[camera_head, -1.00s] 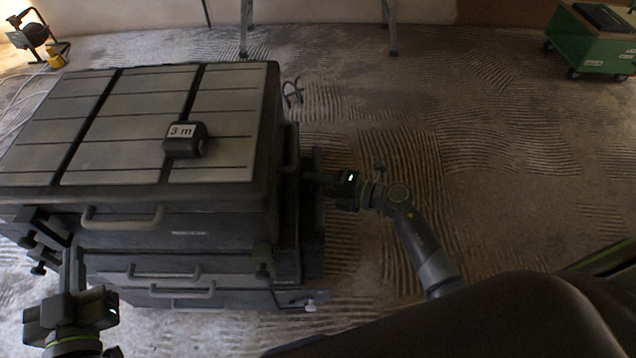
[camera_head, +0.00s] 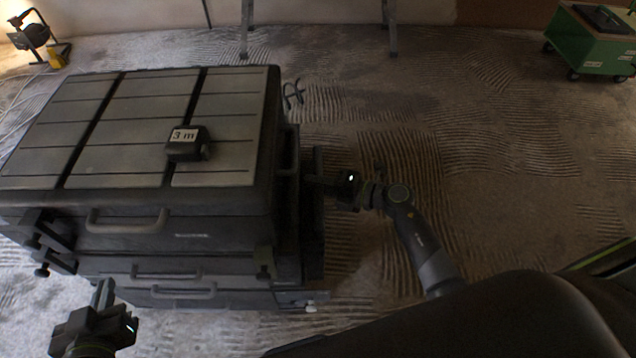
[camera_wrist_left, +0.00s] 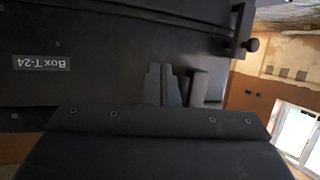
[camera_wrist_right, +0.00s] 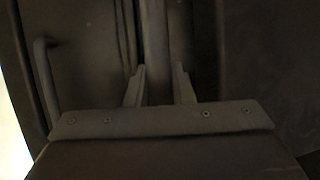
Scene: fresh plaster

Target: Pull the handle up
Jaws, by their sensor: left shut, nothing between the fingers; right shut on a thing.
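A stack of dark boxes (camera_head: 235,228) stands on the floor at the left. A dark upright bar (camera_head: 318,160), apparently the handle, runs along the stack's right side; it also shows in the right wrist view (camera_wrist_right: 154,40). My right gripper (camera_head: 316,184) is shut on this bar, with one finger on each side. My left gripper (camera_head: 106,288) is shut and empty, low at the stack's front left. In the left wrist view its fingertips (camera_wrist_left: 162,78) are together before a dark box face labelled "Box T-24" (camera_wrist_left: 42,63).
A "3 m" tape measure (camera_head: 187,143) lies on the grooved top box. Side latches (camera_head: 45,240) stick out at the front left. A green wheeled box (camera_head: 592,40), ladder legs (camera_head: 391,28) and a lamp (camera_head: 30,32) stand farther back. The floor right of the stack is open.

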